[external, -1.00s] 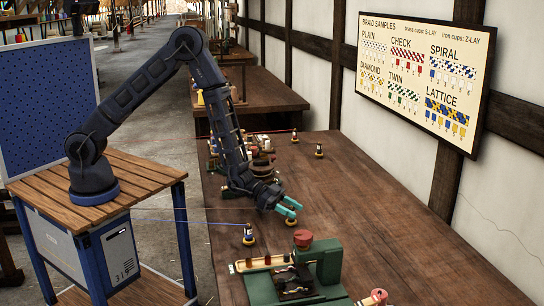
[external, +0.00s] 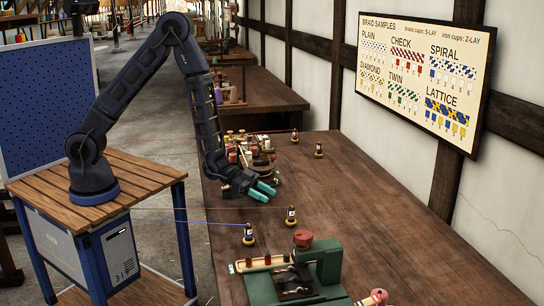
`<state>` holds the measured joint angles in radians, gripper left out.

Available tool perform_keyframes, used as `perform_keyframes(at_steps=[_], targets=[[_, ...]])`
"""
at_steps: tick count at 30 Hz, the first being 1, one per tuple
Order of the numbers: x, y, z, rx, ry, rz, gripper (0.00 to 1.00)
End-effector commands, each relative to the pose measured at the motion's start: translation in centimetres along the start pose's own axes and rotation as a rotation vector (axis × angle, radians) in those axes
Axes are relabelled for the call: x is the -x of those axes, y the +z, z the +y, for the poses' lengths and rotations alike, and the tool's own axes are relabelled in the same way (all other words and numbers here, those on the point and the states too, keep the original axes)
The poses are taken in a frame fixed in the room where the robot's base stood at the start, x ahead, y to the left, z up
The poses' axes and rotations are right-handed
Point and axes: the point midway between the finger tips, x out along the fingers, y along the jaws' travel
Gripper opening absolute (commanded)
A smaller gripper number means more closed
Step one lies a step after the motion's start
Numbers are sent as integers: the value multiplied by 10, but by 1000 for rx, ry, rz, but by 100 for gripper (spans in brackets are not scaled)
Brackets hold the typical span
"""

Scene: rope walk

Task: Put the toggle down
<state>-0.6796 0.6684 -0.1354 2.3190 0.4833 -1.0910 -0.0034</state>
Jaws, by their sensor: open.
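I take the toggle to be one of the small dark pieces with pale labels and yellow bases on the bench. The nearest to my gripper (external: 267,190) is the toggle (external: 291,215), which stands upright on the bench with a thin orange cord running left from it. My gripper has teal fingers, is open and seems empty, and hangs apart from this piece, behind it and to its left. A similar piece (external: 249,235) with a blue cord stands nearer the front left edge.
Two more such pieces stand farther back, one (external: 319,151) and another (external: 294,136) with a red cord. A cluttered tray (external: 250,150) lies behind my gripper. A green machine (external: 320,262) stands in front.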

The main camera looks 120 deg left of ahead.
Motion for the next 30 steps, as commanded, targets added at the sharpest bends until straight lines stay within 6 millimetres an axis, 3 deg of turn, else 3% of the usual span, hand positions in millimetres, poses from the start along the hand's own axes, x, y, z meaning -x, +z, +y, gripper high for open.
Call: perform_keyframes(at_steps=[10, 14, 23, 30], targets=[[15, -1, 1, -1, 0, 0, 42], [16, -12, 6, -17, -1, -21, 42], [37, -71, 38, -95, -24, -158, 42], [71, -117, 69, -137, -52, -270, 42]])
